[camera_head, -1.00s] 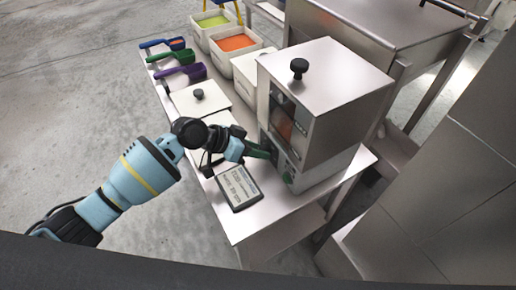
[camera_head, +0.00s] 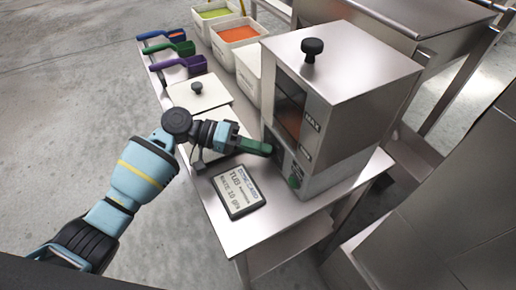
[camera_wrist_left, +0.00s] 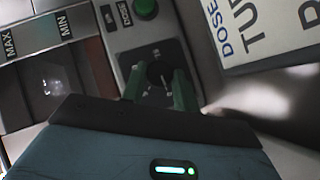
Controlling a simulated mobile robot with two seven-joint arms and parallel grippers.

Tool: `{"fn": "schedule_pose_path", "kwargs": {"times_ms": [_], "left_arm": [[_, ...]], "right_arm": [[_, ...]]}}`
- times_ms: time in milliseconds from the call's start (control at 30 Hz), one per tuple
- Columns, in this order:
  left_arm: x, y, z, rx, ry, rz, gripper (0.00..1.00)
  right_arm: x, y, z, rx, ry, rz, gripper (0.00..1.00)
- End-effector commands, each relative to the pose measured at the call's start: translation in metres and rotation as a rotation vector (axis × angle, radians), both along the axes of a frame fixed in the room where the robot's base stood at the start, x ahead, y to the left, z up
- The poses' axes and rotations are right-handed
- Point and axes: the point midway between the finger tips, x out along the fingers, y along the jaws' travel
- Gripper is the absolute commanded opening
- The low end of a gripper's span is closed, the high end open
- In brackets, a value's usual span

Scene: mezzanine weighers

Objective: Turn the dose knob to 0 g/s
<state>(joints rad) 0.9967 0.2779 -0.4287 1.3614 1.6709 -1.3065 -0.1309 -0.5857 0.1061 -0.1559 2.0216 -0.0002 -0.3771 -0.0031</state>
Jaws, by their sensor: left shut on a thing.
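The dose knob (camera_wrist_left: 158,75) is a dark round knob on the dispenser's front panel, under the DOSE label in the left wrist view. My left gripper (camera_wrist_left: 160,92) has its green fingers on both sides of the knob and is shut on it. In the head view, the left gripper (camera_head: 268,149) reaches the dispenser's lower front and hides the knob. The steel dispenser (camera_head: 345,70) stands on the bench. The dose card (camera_head: 239,191) lies in front of it and reads TUB and a rate that looks like 10 g/s. My right gripper is not in view.
A green button (camera_wrist_left: 145,8) sits beside the knob; it also shows in the head view (camera_head: 294,181).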

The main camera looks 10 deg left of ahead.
Motion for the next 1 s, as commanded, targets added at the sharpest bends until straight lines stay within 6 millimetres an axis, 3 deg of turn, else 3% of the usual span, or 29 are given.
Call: {"fn": "schedule_pose_path", "kwargs": {"times_ms": [633,667,800,1000], "left_arm": [[-0.0009,-0.0006,-0.0014,-0.029,0.044,-0.003,0.07],[-0.0009,-0.0006,-0.0014,-0.029,0.044,-0.003,0.32],[-0.0006,-0.0005,-0.0012,-0.029,0.043,-0.003,0.51],[-0.0004,-0.0003,-0.0011,-0.029,0.042,-0.002,0.52]], "right_arm": [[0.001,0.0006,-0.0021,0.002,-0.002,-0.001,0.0],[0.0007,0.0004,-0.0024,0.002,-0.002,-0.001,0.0],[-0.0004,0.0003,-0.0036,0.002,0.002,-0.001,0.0],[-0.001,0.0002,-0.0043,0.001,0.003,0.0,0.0]]}}
